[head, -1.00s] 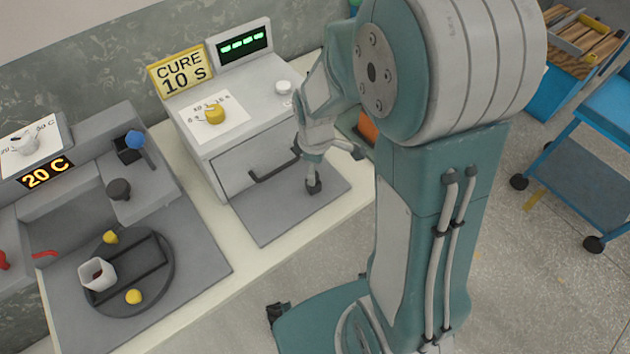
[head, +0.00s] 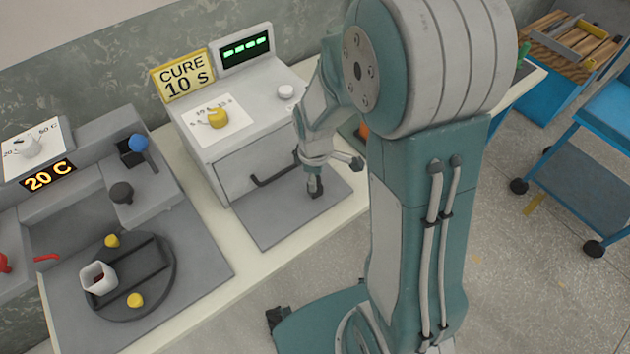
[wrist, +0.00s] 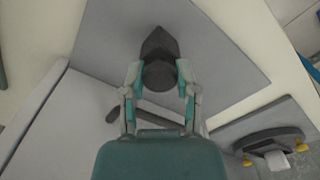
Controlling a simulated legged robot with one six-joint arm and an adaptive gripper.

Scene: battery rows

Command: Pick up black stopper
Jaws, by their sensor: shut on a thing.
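My gripper (wrist: 159,82) is shut on a dark stopper (wrist: 158,76), whose rounded end shows between the fingers in the wrist view. A dark pointed shape lies beyond it; I cannot tell whether it is part of the stopper or shadow. In the head view my gripper (head: 315,180) points down over the grey mat in front of the cure oven (head: 240,125). The dark stopper shows at its tip (head: 316,190), low over or touching the mat; I cannot tell which.
The grey mat (head: 270,225) lies before the oven's drawer handle (head: 275,168). At left a round black tray (head: 160,285) holds a white cup (head: 98,278) and yellow pieces (head: 135,300). A dark knob (head: 121,192) and blue knob (head: 138,142) stand behind. A blue cart (head: 590,150) is at right.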

